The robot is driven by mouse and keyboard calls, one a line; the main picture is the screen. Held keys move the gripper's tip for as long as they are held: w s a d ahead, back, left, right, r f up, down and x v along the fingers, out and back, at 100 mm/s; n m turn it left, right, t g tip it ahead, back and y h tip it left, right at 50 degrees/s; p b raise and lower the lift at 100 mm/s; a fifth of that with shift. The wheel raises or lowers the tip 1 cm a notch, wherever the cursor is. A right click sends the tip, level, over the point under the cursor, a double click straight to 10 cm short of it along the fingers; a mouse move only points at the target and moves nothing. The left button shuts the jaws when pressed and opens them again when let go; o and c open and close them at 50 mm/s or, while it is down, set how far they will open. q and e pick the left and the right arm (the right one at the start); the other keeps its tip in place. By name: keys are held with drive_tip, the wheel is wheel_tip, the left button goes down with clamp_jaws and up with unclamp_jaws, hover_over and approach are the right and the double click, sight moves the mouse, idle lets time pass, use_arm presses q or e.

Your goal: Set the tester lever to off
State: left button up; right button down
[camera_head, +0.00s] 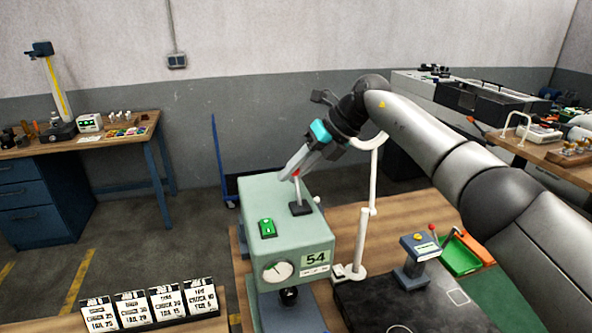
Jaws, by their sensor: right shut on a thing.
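The tester (294,237) is a pale green box with a round dial and a "54" label on its front face. Its lever (299,195) stands up from a dark base on the top. My right gripper (290,175) reaches in from the right and is shut on the top of the lever, where a bit of red shows between the fingers. A green rocker switch (267,228) sits on the tester's top, left of the lever. My left gripper is not in view.
A white post (362,222) with a curved top stands right of the tester. A small instrument (420,247) and a green tray (461,255) are further right. Several job cards (150,306) stand in front at left. A workbench (90,143) is at the back left.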

drive_tip(key=shift+f, duration=0.1)
idle(0.4)
drive_tip(key=c, duration=0.7)
unclamp_jaws()
drive_tip(key=b+v, duration=0.2)
drive_tip(key=v, duration=1.3)
drive_tip(key=shift+b, duration=0.3)
drive_tip(key=shift+w+d, duration=0.1)
drive_tip(key=shift+w, duration=0.05)
